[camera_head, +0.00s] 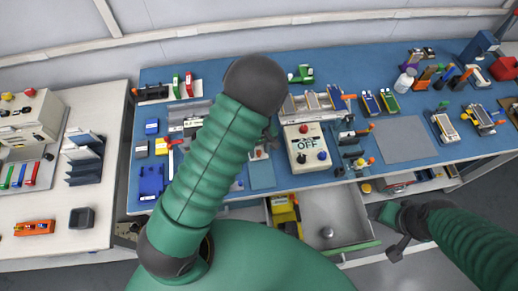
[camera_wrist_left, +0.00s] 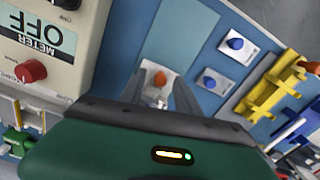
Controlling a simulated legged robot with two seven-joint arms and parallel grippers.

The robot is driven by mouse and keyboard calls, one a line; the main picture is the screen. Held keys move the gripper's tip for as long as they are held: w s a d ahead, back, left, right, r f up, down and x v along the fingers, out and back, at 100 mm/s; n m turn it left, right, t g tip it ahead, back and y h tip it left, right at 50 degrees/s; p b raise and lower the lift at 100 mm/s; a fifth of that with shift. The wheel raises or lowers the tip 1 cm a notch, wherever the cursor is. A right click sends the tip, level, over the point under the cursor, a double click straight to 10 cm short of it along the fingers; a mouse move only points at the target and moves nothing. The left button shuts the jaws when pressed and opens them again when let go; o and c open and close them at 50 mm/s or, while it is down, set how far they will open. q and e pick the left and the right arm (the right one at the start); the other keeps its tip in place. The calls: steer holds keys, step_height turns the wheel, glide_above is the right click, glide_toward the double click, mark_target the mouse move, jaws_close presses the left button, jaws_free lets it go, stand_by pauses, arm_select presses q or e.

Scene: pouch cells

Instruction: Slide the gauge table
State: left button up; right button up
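A small white block with an orange-red knob (camera_wrist_left: 160,78) sits on the blue bench in the left wrist view; I cannot tell for certain that it is the gauge table. In the head view it shows in part (camera_head: 259,152), beside the meter box. My left gripper (camera_wrist_left: 161,88) is open, with its two dark fingers on either side of the knobbed block; contact cannot be made out. In the head view my left gripper (camera_head: 270,132) is mostly hidden behind my green arm. My right gripper (camera_head: 394,232) is by the open drawer, its finger opening unclear.
The meter box (camera_head: 308,148), reading OFF, stands right of the left gripper. A flat blue-grey plate (camera_head: 262,176) lies in front. An open drawer (camera_head: 335,214) holds a yellow item (camera_head: 286,214) and a grey ball. A bare grey mat (camera_head: 404,140) lies right. Several tools crowd the bench.

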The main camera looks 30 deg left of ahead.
arm_select(q)
steer(key=c, duration=0.7)
jaws_close()
steer(key=shift+w+a+r, duration=0.1)
steer(key=shift+w, duration=0.1)
